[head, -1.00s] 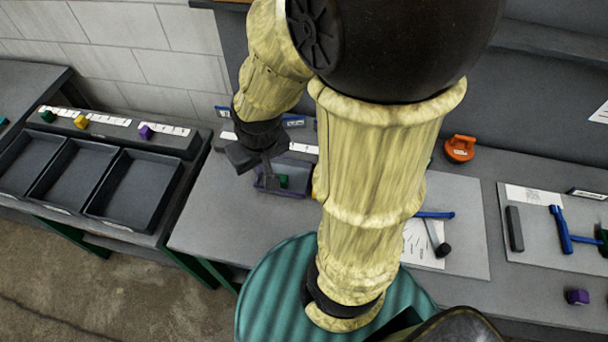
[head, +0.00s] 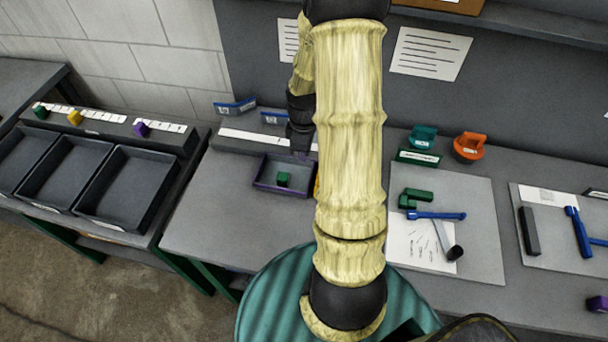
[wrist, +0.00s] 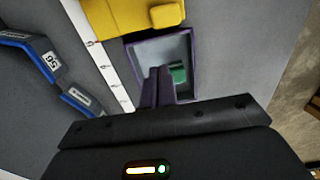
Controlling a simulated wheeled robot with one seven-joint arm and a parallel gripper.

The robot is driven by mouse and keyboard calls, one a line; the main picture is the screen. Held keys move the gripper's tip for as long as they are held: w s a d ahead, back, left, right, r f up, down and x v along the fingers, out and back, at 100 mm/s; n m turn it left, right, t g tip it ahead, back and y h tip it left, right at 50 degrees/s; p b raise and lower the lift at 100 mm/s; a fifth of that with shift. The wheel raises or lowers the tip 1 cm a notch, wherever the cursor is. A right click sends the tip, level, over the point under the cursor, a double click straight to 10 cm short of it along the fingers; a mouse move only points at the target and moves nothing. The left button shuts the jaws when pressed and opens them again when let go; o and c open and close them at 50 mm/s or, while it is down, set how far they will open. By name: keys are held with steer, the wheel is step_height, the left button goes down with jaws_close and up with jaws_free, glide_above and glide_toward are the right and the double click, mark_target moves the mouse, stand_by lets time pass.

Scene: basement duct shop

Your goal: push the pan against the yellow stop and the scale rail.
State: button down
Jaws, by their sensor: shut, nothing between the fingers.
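The pan (head: 256,186) is a shallow purple-rimmed tray on the bench with a small green block (head: 283,179) in it. The scale rail (head: 238,136) is a white marked strip behind it; a narrow gap shows between them in the wrist view. The yellow stop (wrist: 128,18) lies close by the pan's end in the wrist view; whether they touch I cannot tell. In the head view my arm hides most of the stop. My gripper (head: 301,154) is shut and empty at the pan's rear right in the head view. Its fingers (wrist: 157,70) overlap the pan; contact is unclear.
Blue-framed labels (head: 236,106) stand behind the rail. Dark bins (head: 131,188) stand on the left bench. To the right lie a board with a blue-handled tool (head: 436,215), green pieces and an orange object (head: 469,146). The bench left of the pan is clear.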

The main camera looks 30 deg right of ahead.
mark_target(305, 182)
steer(key=shift+f+p, duration=0.75)
steer(key=shift+f, duration=4.25)
steer(key=shift+s, duration=0.1)
